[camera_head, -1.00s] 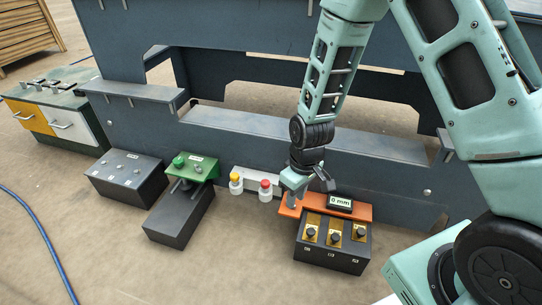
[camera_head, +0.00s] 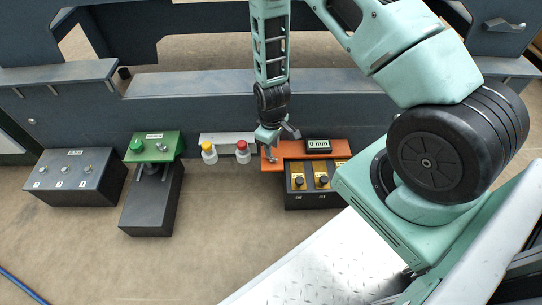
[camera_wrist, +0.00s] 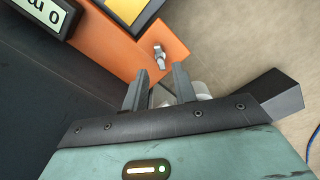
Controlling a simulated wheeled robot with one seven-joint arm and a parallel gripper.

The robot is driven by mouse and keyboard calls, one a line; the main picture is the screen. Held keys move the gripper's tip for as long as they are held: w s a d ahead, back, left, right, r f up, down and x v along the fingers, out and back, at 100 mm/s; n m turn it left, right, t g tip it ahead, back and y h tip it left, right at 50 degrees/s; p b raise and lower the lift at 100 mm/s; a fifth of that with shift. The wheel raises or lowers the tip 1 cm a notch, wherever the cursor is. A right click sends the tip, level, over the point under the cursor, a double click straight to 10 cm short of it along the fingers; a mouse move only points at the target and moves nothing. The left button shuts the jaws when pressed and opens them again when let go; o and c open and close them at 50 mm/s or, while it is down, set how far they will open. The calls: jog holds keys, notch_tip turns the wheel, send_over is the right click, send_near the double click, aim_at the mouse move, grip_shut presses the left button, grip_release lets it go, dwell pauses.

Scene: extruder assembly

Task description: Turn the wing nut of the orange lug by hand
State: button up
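My gripper (camera_head: 268,146) points down at the lug's left end. In the wrist view my gripper (camera_wrist: 158,78) is open, its two dark fingers apart. The wing nut shows just beyond the fingertips, in line with the gap between them. Whether either finger touches it cannot be told. In the head view my gripper largely hides the nut.
A display reading 0 mm (camera_head: 318,146) stands on the lug. The black box (camera_head: 313,201) carries brass plates with knobs. A yellow-capped bottle (camera_head: 209,153) and a red-capped bottle (camera_head: 243,152) stand close left. A green-topped station (camera_head: 154,147) and a grey box (camera_head: 75,177) lie farther left.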

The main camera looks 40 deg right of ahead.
aim_at(272, 157)
notch_tip(272, 157, down, 4)
jog(key=b, duration=0.3)
jog(key=shift+f+b, duration=0.2)
jog(key=shift+b, duration=0.15)
jog(key=shift+r, duration=0.25)
jog(key=shift+p, duration=0.35)
jog(key=shift+f, duration=0.15)
grip_shut()
